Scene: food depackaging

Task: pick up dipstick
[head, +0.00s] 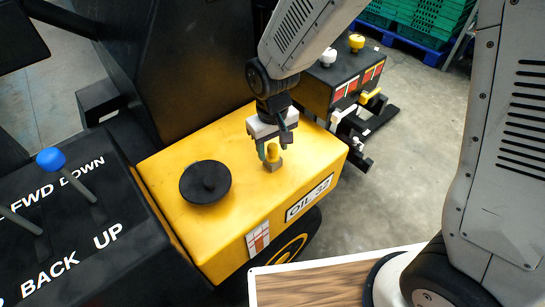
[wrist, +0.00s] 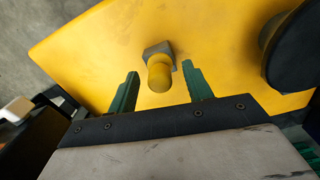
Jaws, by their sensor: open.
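The dipstick (head: 272,153) shows as a yellow rounded knob on a grey hex base, upright on top of the yellow oil tank (head: 225,225). In the wrist view the dipstick knob (wrist: 159,74) lies between the two green fingers, with a gap on each side. My gripper (head: 273,150) is over the tank with its fingers pointing down at the knob. The gripper (wrist: 159,88) is open and holds nothing. Any part of the dipstick below the hex base is hidden inside the tank.
A round black cap (head: 205,182) sits on the tank left of the dipstick. A black box with white and yellow knobs (head: 345,75) stands behind. A wooden board (head: 320,285) lies in front.

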